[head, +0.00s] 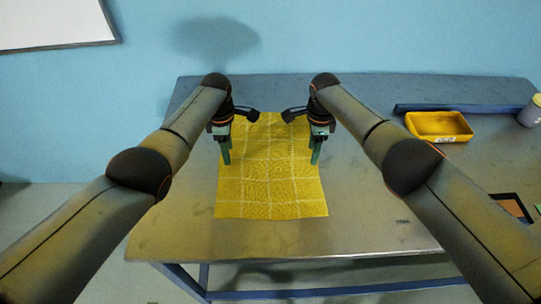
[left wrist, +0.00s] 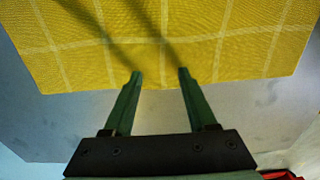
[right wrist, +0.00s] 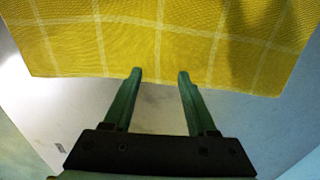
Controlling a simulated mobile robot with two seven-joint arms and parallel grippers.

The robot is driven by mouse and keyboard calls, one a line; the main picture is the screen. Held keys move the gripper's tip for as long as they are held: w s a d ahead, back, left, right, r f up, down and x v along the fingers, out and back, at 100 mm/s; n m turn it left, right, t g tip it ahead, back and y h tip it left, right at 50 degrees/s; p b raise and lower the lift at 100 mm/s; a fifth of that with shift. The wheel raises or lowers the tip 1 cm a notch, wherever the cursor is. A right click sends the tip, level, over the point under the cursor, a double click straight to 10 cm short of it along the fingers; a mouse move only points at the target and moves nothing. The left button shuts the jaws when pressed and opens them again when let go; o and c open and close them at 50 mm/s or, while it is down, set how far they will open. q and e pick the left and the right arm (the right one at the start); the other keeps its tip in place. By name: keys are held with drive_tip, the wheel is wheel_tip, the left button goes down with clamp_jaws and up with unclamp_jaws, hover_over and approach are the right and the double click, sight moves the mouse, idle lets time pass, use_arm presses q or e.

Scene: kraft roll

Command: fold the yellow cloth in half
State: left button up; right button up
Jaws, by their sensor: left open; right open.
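The yellow cloth (head: 270,175) with pale grid lines lies spread out on the metal table, its near edge towards me. My left gripper (head: 226,160) is open and empty at the cloth's left side. My right gripper (head: 315,160) is open and empty at its right side. In the left wrist view the cloth (left wrist: 190,40) has an edge close to the open fingertips (left wrist: 160,73). In the right wrist view the cloth's edge (right wrist: 85,65) also runs close to the open fingertips (right wrist: 160,74). I cannot tell whether the fingers touch the cloth.
The metal table (head: 375,215) is bare around the cloth. A yellow tray (head: 438,126) and a blue bar (head: 455,107) lie at the back right. A cup-like container (head: 531,111) stands at the far right. A dark-framed flat item (head: 510,207) lies at the right, partly behind my arm.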

use_arm(q)
drive_tip(key=shift+f, duration=0.2)
use_arm(e)
drive_tip(key=shift+f, duration=0.2)
use_arm(q)
clamp_jaws()
use_arm(e)
clamp_jaws()
idle(0.8)
use_arm(q)
drive_tip(key=shift+r, duration=0.15)
use_arm(e)
drive_tip(key=shift+r, duration=0.15)
